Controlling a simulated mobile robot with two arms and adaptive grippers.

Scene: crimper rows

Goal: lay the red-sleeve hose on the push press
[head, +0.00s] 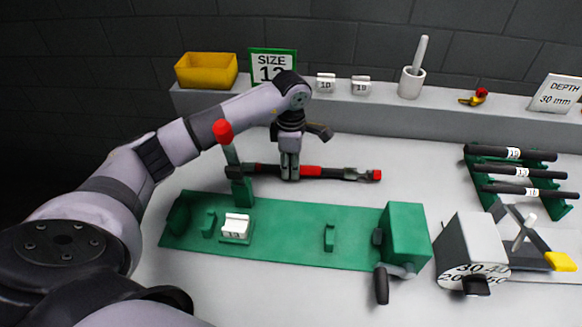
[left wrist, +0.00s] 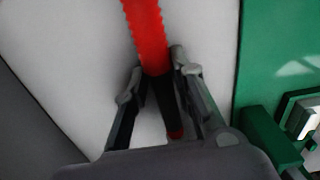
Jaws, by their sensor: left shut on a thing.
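The red-sleeve hose (head: 312,171) is a dark hose with a red sleeve and a red right tip. It lies crosswise behind the push press. The push press (head: 285,235) has a long green base, a red-knobbed lever at left and a green block with a crank at right. My left gripper (head: 290,174) points down and is shut on the dark part of the hose, left of the sleeve. In the left wrist view the hose (left wrist: 146,35) runs between the fingers (left wrist: 156,88). Its left end is partly hidden by the lever post. Whether it touches the bench is unclear.
A white block (head: 236,224) sits on the press base. A rack (head: 484,195) of dark hoses stands at right, with a numbered grey block (head: 468,248) and a yellow-ended tool (head: 560,261) nearby. A back ledge holds a yellow bin (head: 206,70), signs and a white mortar (head: 412,82).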

